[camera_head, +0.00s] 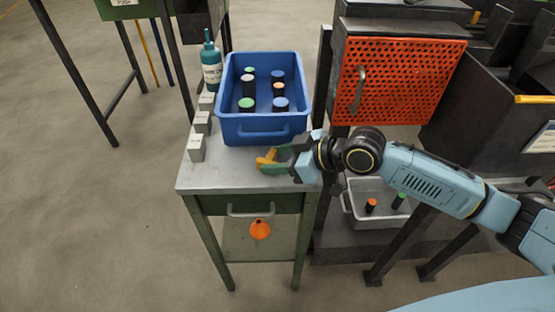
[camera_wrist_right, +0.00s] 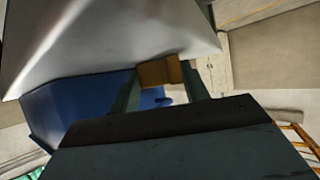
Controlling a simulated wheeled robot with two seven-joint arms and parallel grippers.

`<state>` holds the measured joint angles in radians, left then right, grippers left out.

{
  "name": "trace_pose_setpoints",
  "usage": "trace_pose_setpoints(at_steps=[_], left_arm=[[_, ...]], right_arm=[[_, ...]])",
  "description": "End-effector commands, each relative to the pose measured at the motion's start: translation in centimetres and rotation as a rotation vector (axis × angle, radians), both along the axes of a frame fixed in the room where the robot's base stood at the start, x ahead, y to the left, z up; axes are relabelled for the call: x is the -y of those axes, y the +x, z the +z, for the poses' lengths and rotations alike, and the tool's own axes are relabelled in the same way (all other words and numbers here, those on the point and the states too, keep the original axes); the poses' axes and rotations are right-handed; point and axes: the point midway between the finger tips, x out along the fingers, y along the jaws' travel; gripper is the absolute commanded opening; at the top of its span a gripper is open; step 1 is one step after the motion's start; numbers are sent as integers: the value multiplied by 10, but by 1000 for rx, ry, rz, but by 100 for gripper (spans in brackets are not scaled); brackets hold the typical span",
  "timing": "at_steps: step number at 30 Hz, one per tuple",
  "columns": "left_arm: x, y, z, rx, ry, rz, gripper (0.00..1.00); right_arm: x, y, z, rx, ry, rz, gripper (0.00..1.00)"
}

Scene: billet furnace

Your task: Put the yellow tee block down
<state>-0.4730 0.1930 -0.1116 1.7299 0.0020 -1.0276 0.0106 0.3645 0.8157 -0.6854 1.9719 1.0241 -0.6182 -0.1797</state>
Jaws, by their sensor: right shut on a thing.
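The yellow tee block (camera_head: 266,160) is between the fingers of my right gripper (camera_head: 274,159), over the front part of the grey tabletop (camera_head: 225,177). In the right wrist view the yellow tee block (camera_wrist_right: 160,71) sits between the two green fingertips of the right gripper (camera_wrist_right: 165,85), which is shut on it. I cannot tell whether the block touches the tabletop. My left gripper is not in view.
A blue bin (camera_head: 262,126) with several dark cylinders stands behind the gripper. Several small grey blocks (camera_head: 197,148) line the table's left edge, with a teal bottle (camera_head: 211,62) behind. An orange perforated door (camera_head: 400,80) is at right. The front tabletop is clear.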

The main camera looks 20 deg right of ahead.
Motion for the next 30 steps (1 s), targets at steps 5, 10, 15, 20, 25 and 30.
trace_pose_setpoints(at_steps=[5, 10, 15, 20, 25, 30], left_arm=[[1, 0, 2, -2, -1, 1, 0], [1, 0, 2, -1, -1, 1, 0], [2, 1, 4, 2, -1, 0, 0], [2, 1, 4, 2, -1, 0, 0], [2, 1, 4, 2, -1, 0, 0], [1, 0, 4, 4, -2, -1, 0]], right_arm=[[0, 0, 2, 3, 2, 0, 13], [0, 0, 1, 3, 2, 0, 13], [0, 0, -2, 1, 1, 0, 58], [0, 0, -2, 1, 1, 0, 67], [0, 0, -2, 1, 1, 0, 67], [6, -4, 4, 1, -2, -1, 67]])
